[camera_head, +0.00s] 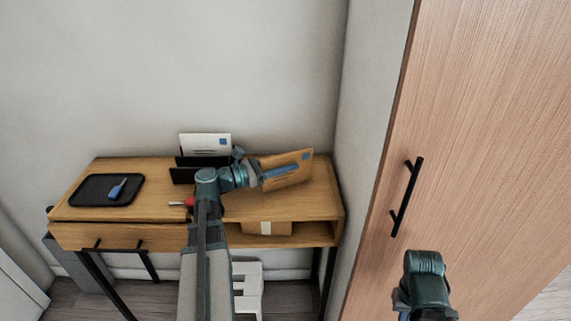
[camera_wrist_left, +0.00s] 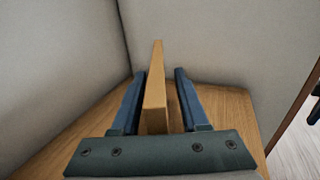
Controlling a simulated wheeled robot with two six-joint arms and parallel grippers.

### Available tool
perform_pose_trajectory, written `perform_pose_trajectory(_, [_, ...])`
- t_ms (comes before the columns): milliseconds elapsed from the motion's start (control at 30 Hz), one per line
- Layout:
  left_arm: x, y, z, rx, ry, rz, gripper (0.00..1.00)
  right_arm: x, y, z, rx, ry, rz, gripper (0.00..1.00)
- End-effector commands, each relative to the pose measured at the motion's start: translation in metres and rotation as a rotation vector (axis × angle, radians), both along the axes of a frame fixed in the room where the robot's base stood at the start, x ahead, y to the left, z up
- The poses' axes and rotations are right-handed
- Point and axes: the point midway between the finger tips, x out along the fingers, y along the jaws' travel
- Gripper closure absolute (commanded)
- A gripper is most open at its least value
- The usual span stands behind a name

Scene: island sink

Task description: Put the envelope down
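The tan envelope (camera_head: 292,172) with a blue stamp is over the right part of the wooden desk (camera_head: 318,203), tilted in the head view. My left gripper (camera_head: 275,174) is at its left part. In the left wrist view the envelope (camera_wrist_left: 156,90) stands on edge between the two fingers of the left gripper (camera_wrist_left: 160,72). A gap shows on the right side and a thinner one on the left, so the fingers look open around it. Whether its lower edge touches the desk is hard to tell. My right arm's end is at the bottom right; its fingertips are not shown clearly.
A black letter rack (camera_head: 183,175) with a white envelope (camera_head: 205,143) stands at the desk's back. A black tray (camera_head: 92,191) with a blue object (camera_head: 117,189) lies left. A wall and a wooden cabinet door (camera_head: 480,130) with a black handle (camera_head: 406,197) bound the right side.

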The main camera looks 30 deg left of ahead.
Motion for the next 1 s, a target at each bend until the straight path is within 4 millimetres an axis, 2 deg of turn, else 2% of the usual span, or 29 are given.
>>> perform_pose_trajectory(233, [-0.003,0.002,0.004,0.0,0.0,0.002,0.56,0.0,0.0,0.004,0.0,0.0,0.0,1.0])
perform_pose_trajectory(700, [-0.075,0.055,0.003,0.0,0.0,0.003,0.56,0.0,0.0,0.003,0.0,0.0,0.0,1.0])
perform_pose_trajectory(1000, [-0.096,0.07,0.003,0.0,0.0,0.0,0.56,0.0,0.0,0.003,0.0,0.0,0.0,1.0])
